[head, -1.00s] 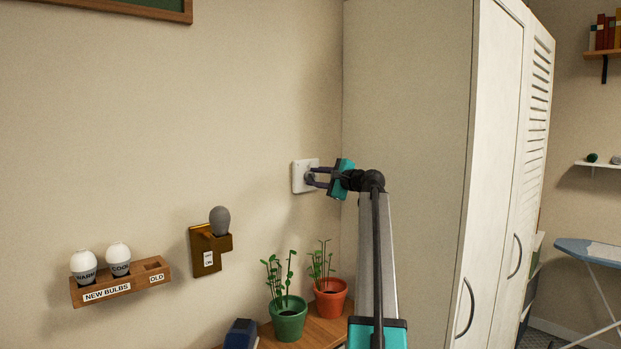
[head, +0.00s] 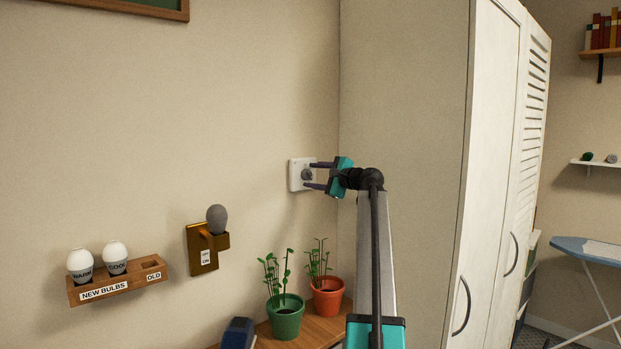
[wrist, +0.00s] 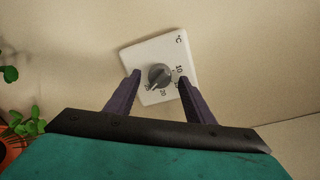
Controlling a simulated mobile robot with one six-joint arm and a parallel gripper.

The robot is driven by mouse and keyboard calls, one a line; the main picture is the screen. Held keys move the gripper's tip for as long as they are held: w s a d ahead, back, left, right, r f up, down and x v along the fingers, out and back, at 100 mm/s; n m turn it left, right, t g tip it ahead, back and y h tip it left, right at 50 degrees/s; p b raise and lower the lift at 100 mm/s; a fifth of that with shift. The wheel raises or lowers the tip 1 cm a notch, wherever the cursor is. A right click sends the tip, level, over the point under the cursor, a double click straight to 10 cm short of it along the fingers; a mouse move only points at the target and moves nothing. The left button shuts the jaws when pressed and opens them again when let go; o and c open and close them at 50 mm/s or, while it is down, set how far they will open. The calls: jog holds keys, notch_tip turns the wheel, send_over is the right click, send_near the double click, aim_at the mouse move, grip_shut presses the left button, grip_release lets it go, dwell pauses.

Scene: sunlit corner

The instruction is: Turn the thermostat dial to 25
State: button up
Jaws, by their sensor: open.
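The thermostat is a white square plate (head: 296,184) on the wall, left of the wardrobe. Its grey round dial (head: 307,174) sits at the plate's middle. In the wrist view the plate (wrist: 150,52) looks tilted, with °C, 10 and 20 readable and other marks partly hidden by the fingers. The dial (wrist: 159,75) has a ridge pointing toward the lower left, between the 20 and the partly hidden mark at left. My gripper (head: 312,175) is open, with one dark finger above and one below the dial. In the wrist view its fingers (wrist: 162,80) stand either side of the dial, apart from it.
Two potted plants, one in a green pot (head: 286,318) and one in an orange pot (head: 327,297), stand on a wooden shelf below. A tall white wardrobe (head: 420,120) is close on the right. A bulb rack (head: 118,283) and a brass lamp fitting (head: 203,250) are on the wall at left.

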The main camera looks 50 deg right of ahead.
jog(key=s+r+b, duration=0.1)
jog(key=s+b, duration=0.2)
jog(key=s, duration=1)
jog(key=shift+a+b, duration=0.35)
jog(key=shift+b, duration=0.05)
